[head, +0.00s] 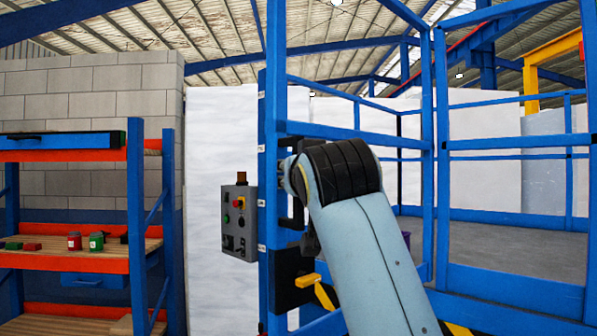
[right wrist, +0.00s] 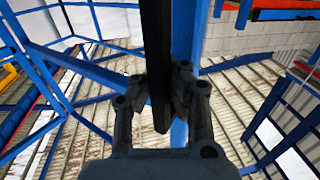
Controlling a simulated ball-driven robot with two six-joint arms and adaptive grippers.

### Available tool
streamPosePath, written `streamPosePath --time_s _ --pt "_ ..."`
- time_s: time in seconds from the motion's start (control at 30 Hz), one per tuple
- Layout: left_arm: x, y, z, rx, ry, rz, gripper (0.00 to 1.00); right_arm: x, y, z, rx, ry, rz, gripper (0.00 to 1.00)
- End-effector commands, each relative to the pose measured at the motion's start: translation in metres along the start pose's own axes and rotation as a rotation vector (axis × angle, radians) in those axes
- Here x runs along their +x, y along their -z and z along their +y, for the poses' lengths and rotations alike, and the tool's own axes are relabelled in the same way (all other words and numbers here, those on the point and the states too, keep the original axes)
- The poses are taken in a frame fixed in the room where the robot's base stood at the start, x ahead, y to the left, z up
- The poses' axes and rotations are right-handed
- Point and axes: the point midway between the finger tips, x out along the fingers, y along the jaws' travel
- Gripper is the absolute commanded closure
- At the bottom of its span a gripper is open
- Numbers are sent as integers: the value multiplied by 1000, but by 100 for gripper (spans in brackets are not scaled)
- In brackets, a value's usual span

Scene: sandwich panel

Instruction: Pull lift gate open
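The blue lift gate (head: 350,130) with its rails and post stands in the middle of the head view, upright and seemingly closed. A dark vertical handle bar runs down the centre of the right wrist view (right wrist: 156,60), beside a blue post. My right gripper (right wrist: 158,95) has a finger on each side of this bar, close against it, and appears shut on it. In the head view my right arm reaches up to the gate's left post, and its forearm hides most of the gripper and handle. My left gripper is in neither view.
A grey control box (head: 240,222) with buttons hangs left of the gate post. A yellow lever (head: 308,281) on a black plate sits lower down. A blue and orange shelf rack (head: 138,220) with small items stands left.

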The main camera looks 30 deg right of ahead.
Motion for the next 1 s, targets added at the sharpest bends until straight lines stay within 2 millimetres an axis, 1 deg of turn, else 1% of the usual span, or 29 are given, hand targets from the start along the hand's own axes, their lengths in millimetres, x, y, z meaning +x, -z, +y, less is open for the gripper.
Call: streamPosePath --time_s 0.3,0.5,0.57,0.8,1.0 --pt "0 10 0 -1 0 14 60 1 -2 0 4 5 -4 100" --pt "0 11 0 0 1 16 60 1 -3 0 5 5 -6 100" --pt "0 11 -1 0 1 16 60 1 -3 0 5 5 -7 93" --pt "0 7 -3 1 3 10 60 1 -2 0 3 3 -4 62" --pt "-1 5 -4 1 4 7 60 1 -1 1 2 2 -2 62"
